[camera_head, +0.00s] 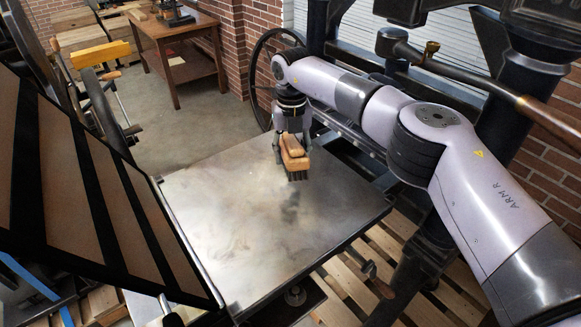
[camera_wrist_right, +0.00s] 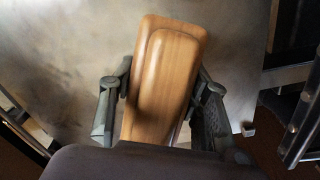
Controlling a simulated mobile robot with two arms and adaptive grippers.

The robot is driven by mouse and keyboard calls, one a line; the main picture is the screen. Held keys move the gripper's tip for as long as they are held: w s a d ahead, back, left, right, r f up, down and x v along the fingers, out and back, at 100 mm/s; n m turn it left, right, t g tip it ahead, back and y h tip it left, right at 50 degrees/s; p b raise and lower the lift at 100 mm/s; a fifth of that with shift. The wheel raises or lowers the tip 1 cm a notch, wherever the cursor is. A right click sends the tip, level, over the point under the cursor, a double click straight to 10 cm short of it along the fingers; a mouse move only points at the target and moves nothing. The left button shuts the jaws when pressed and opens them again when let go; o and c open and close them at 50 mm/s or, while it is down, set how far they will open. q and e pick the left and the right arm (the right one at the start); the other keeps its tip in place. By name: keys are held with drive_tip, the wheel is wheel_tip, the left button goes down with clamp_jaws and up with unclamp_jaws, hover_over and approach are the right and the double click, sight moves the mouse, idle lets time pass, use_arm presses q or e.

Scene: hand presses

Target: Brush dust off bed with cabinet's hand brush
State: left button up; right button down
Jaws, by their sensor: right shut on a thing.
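My right gripper (camera_head: 292,139) is shut on the wooden hand brush (camera_head: 294,155) and holds it over the far part of the press bed (camera_head: 215,205), bristles down. I cannot tell whether the bristles touch the bed. In the right wrist view the brush (camera_wrist_right: 165,75) lies between both fingers of the right gripper (camera_wrist_right: 160,100), its back facing the camera. A dark smudge of dust (camera_head: 290,207) lies on the bed in front of the brush. The bed is a flat grey metal plate with brownish stains. My left gripper does not show.
A framed panel with brown and black stripes (camera_head: 85,190) rises along the bed's left side. A dark press upright (camera_head: 520,110) and a long wood-handled lever (camera_head: 470,80) stand at the right. A wooden table (camera_head: 175,35) stands behind on open floor.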

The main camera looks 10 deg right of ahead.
sight(291, 139)
drive_tip(key=shift+r, duration=0.1)
drive_tip(key=shift+r+p, duration=2.15)
drive_tip(key=shift+r, duration=1.35)
drive_tip(key=shift+f, duration=0.2)
